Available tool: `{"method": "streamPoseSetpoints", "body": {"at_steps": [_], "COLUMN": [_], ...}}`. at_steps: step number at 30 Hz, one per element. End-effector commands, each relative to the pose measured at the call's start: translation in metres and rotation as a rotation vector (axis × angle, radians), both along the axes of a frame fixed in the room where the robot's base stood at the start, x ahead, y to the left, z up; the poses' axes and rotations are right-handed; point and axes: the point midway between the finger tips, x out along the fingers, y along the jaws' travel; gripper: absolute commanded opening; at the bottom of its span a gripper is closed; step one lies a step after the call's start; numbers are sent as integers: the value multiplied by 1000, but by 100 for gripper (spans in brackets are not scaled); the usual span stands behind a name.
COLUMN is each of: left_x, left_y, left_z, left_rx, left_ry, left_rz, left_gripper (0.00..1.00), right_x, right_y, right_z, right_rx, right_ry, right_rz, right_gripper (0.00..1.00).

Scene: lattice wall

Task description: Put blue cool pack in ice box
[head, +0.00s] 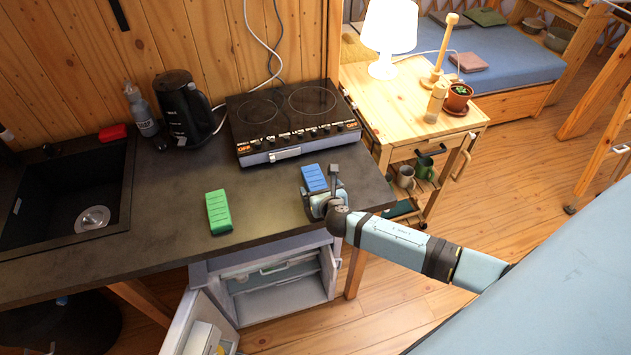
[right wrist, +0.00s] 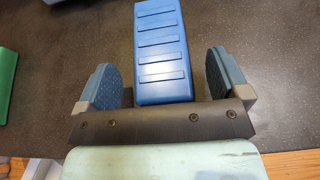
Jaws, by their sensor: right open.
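The blue cool pack (head: 314,178) lies on the dark countertop near its right end, below the cooktop. My right gripper (head: 322,188) is at the pack, coming from the front right. In the right wrist view the ribbed blue pack (right wrist: 162,50) extends between the two open fingers of the gripper (right wrist: 167,78), with a gap on each side. My left gripper is not in view.
A green pack (head: 218,212) lies on the counter left of the blue one; its edge shows in the right wrist view (right wrist: 7,85). A cooktop (head: 290,118), black kettle (head: 183,108) and sink (head: 70,195) occupy the counter. The open cabinet door (head: 196,315) sticks out in front.

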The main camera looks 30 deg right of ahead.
Motion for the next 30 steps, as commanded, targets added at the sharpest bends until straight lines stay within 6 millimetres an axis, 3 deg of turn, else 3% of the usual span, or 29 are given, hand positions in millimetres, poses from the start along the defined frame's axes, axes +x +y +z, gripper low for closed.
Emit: {"method": "streamPoseSetpoints", "body": {"at_steps": [4, 11, 13, 19, 21, 30], "left_x": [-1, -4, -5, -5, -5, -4], "left_y": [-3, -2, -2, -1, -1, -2], "left_z": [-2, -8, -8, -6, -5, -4], "left_rx": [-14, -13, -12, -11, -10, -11], "left_ry": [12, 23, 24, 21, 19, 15], "left_rz": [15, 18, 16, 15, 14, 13], "left_gripper": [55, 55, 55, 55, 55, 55], "right_x": [15, 16, 16, 16, 16, 17], "right_y": [-4, -4, -4, -4, -4, -4], "right_z": [-5, -7, -7, -7, -6, -2], "right_rx": [-2, 0, 0, 0, 0, -1], "right_ry": [-1, -1, -1, -1, -1, -3], "right_rz": [-1, 0, 0, 0, 0, 0], "right_gripper": [94, 94, 84, 38, 30, 30]}}
